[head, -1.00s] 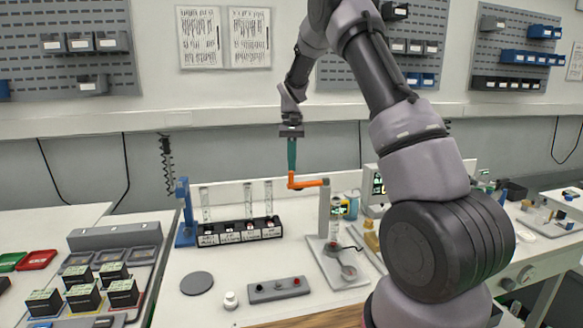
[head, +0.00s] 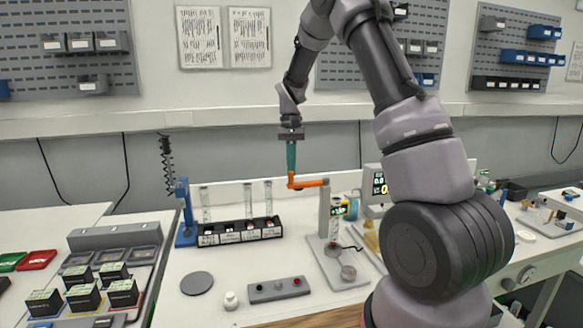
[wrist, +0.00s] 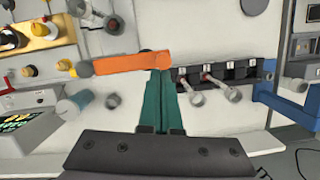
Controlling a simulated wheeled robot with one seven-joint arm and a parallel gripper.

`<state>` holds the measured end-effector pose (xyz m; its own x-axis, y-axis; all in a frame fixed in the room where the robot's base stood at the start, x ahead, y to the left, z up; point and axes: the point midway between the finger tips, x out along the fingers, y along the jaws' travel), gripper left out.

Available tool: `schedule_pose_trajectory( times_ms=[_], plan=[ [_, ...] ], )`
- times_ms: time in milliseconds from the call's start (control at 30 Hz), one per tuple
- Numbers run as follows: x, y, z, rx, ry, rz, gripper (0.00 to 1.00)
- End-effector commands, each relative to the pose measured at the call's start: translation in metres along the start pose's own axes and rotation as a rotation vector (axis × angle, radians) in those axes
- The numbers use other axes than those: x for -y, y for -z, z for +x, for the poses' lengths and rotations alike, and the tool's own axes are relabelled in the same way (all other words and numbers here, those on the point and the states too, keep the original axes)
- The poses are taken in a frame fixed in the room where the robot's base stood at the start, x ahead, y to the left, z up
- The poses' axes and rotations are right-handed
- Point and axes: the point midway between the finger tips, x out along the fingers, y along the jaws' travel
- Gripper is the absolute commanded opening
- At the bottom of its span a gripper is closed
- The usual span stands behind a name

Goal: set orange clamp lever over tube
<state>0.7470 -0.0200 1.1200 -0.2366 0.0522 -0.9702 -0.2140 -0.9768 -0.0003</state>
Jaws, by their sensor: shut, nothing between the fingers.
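The orange clamp lever (head: 310,183) sticks out level to the left from the top of a grey post (head: 324,210). It also shows in the wrist view (wrist: 128,63), running leftward from the fingertips to its grey pivot. My gripper (head: 291,172) points down with its teal fingers shut and empty. Its tips are at the lever's free end; I cannot tell whether they press on it. The fingertips also show in the wrist view (wrist: 161,78). Clear tubes (head: 206,204) stand upright in a black labelled rack (head: 240,240), left of and below the lever.
A blue stand (head: 186,215) is at the rack's left end. A grey disc (head: 196,283), a white knob (head: 230,300) and a grey button box (head: 278,289) lie in front. A monitor (head: 378,188) stands right of the post, partly behind my arm.

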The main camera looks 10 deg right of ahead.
Motion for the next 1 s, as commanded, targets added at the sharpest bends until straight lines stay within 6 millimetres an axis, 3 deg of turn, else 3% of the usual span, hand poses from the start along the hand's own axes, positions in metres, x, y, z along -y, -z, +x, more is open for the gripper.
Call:
schedule_pose_trajectory(
  times_ms=[467,1000],
  plan=[
    [-0.001,-0.011,0.002,0.0,-0.025,-0.101,0.0],
    [-0.017,-0.057,0.013,0.0,-0.137,-0.546,0.0]
  ],
)
